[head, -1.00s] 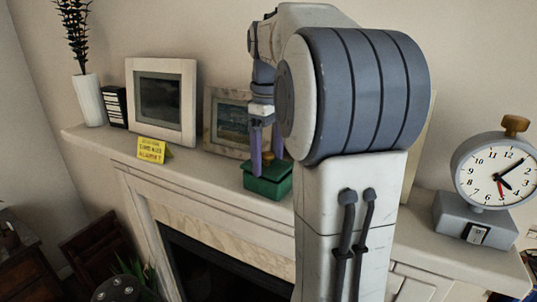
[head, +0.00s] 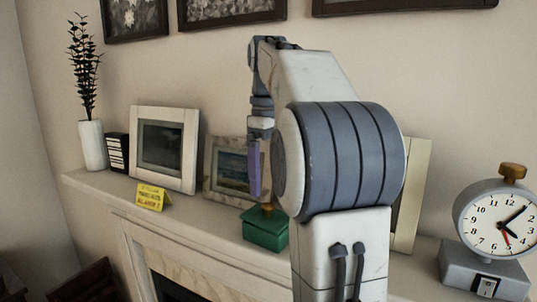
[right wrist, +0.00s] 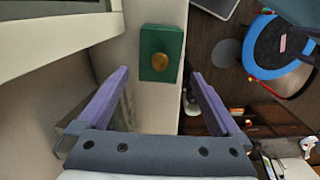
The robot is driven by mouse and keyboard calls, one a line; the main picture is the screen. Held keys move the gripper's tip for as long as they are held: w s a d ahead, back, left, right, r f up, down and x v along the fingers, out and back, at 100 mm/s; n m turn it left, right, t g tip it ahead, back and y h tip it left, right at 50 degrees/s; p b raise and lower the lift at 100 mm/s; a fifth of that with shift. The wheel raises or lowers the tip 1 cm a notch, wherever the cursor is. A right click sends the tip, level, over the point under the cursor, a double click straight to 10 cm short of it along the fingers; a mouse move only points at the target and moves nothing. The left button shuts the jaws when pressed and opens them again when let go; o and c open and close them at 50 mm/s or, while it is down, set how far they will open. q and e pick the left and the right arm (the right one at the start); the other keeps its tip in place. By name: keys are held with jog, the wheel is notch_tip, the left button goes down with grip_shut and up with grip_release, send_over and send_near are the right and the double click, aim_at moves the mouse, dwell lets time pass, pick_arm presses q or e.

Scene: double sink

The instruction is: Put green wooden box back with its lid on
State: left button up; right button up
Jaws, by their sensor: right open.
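The green wooden box (head: 266,233) stands upright on the mantel shelf with its lid on. Its lid has a round brown-gold knob, and the right wrist view shows the box (right wrist: 161,52) from above. My right gripper (head: 255,190) is above the box, apart from it, with purple fingers pointing down. In the right wrist view its two fingers (right wrist: 160,75) are spread wide and hold nothing. My right arm covers the shelf to the right of the box. My left gripper is not seen.
A yellow sign (head: 150,197), a white picture frame (head: 164,148) and a second frame (head: 226,168) stand left of and behind the box. A clock (head: 490,225) stands at the shelf's right end. The shelf's front edge is close to the box.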

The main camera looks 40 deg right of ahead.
aim_at(269, 205)
notch_tip(269, 205, up, 5)
jog(key=shift+p, duration=0.45)
jog(key=shift+f, duration=0.1)
notch_tip(269, 205, down, 12)
jog(key=shift+r+b, duration=0.25)
jog(key=shift+b, duration=0.05)
jog(key=shift+r, duration=1.15)
